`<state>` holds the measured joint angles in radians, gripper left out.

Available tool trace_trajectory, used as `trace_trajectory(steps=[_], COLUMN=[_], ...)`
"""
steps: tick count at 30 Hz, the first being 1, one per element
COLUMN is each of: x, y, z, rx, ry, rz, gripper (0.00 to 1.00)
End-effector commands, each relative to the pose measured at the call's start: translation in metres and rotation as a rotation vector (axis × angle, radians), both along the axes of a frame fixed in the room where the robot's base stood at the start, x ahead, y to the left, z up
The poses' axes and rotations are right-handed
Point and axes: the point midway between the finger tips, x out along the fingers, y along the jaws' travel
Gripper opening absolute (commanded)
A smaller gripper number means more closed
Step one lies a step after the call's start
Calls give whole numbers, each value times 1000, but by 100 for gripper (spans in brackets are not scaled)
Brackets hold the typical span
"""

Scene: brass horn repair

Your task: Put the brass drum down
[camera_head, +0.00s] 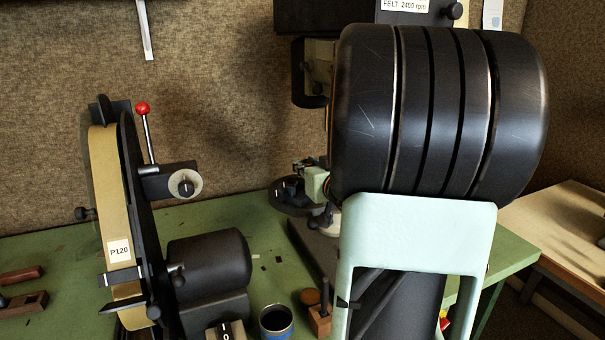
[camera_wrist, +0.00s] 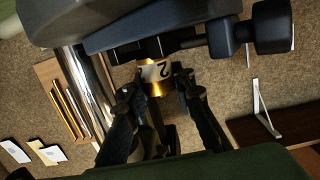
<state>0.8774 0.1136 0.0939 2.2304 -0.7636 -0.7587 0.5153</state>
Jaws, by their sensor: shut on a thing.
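In the wrist view, the brass drum (camera_wrist: 155,72) is a short gold cylinder with a white label marked 2. The fingers of my gripper (camera_wrist: 160,95) lie on either side of it, shut on it. The drum is seen against dark machinery, and I cannot tell whether it touches anything besides the fingers. In the head view I cannot make out the drum or the fingertips; my large dark arm link covers much of the right side.
A belt grinder (camera_head: 112,210) marked P120 stands on the green bench (camera_head: 190,215) at the left. A blue tin (camera_head: 276,321) and a wooden block (camera_head: 320,321) are at the front. A dark machine (camera_head: 330,14) is behind my arm. A wooden table (camera_head: 560,215) is at right.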

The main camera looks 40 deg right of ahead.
Motion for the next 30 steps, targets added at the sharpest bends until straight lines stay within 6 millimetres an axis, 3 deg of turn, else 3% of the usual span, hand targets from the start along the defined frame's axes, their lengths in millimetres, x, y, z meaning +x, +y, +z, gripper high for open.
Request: trace_trajectory(steps=[1,3,14,15,18,30], x=[-4,-7,-7,-7,-7,-9], y=[-1,-2,-1,-1,-1,-1], z=[-13,-18,-20,-18,-18,-12], rx=[2,3,2,2,2,0], ry=[4,5,6,6,6,4], rz=[-2,0,1,1,1,0], gripper=[0,0,0,27,38,40])
